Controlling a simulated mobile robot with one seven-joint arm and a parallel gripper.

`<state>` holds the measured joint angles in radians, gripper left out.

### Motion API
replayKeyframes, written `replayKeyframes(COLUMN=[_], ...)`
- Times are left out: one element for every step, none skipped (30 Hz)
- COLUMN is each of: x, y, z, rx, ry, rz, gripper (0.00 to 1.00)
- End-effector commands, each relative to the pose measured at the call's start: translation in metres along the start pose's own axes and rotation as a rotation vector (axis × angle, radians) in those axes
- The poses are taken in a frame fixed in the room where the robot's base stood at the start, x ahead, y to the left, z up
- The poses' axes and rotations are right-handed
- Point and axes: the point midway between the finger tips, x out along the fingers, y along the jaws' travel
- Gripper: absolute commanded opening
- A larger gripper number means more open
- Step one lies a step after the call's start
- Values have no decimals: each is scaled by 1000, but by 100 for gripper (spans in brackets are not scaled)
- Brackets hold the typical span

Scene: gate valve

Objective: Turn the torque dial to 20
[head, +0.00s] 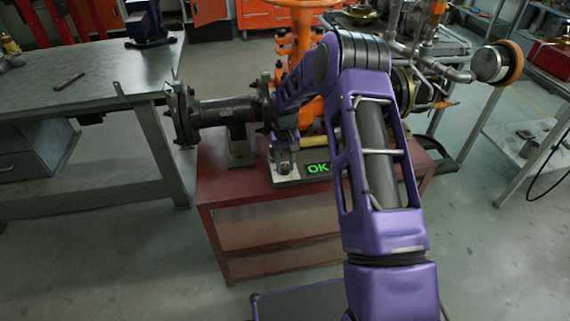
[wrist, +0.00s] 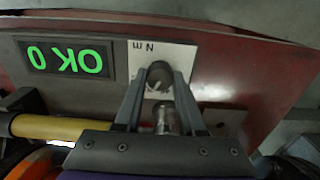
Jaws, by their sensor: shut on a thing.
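The torque dial (wrist: 159,77) is a small dark round knob on a white plate (wrist: 180,55) marked "N m", which appears upside down in the wrist view. My gripper (wrist: 159,82) has its two fingers on either side of the knob and is shut on it. Beside the plate, a display (wrist: 66,60) shows green "OK 0", upside down in this view. In the head view the display (head: 318,169) shows "OK", and my arm covers the rest. My gripper (head: 284,158) is low over the panel there, and the knob is hidden. I cannot read the dial's setting.
The panel sits on a red bench (head: 235,195). A black flanged pipe (head: 225,112) and orange valve parts (head: 300,60) stand close around my arm. A yellow bar (wrist: 50,127) lies near the panel. A grey workbench (head: 100,80) is at left.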

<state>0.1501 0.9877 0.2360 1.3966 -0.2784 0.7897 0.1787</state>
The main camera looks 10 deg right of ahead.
Motion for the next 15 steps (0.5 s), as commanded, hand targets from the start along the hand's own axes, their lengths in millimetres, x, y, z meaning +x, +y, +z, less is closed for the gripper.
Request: replayKeyframes(x=[0, 0, 0, 0, 0, 0, 0, 0, 0, 0, 0, 0, 0, 0, 0], y=[0, 0, 0, 0, 0, 0, 0, 0, 0, 0, 0, 0, 0, 0, 0], z=[0, 0, 0, 0, 0, 0, 0, 0, 0, 0, 0, 0, 0, 0, 0], rx=[0, 1, 1, 1, 1, 1, 1, 1, 1, 1, 1, 1, 1, 1, 1], ry=[-1, -1, -1, -1, -1, -1, -1, -1, -1, 0, 0, 0, 0, 0, 0], rz=[0, 0, 0, 0, 0, 0, 0, 0, 0, 0, 0, 0, 0, 0, 0], gripper=[0, 0, 46, 51, 57, 64, 69, 69, 69, 69, 69, 69, 69, 69, 69])
